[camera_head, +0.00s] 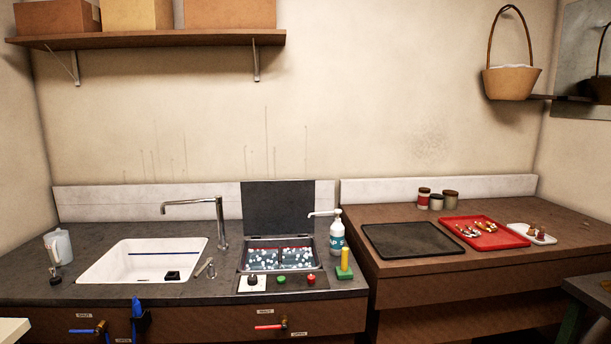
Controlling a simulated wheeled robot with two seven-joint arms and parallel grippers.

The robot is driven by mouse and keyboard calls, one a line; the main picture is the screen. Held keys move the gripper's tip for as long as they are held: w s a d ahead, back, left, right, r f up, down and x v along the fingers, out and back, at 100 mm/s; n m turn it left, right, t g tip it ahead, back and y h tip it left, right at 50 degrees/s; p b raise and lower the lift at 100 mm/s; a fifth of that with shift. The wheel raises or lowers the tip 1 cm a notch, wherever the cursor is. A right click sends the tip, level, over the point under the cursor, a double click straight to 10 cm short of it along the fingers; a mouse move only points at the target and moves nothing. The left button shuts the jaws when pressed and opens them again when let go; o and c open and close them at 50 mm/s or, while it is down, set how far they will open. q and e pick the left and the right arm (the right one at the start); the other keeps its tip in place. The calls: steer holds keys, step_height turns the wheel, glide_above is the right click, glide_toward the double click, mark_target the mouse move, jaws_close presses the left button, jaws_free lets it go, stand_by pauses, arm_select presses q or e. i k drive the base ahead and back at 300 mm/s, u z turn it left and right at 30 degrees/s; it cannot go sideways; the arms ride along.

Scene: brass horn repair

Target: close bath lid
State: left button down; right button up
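The bath (279,270) is a rectangular metal basin set in the dark counter, with foamy or bubbly liquid inside. Its dark flat lid (277,208) stands upright along the back edge of the bath, so the bath is open. A control panel (303,282) with a black knob, a green button and a red button lies along the front of the bath. Neither of my grippers shows in the head view.
A white pump bottle (337,233) stands right of the bath, near a yellow-handled green brush (345,265). A faucet (221,222) and white sink (142,262) are to the left. A black tray (413,239) and red tray (484,233) lie on the right counter.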

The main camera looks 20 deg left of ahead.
mark_target(275, 207)
steer(key=z, duration=0.1)
steer(key=i, duration=0.9)
steer(key=u, duration=0.45)
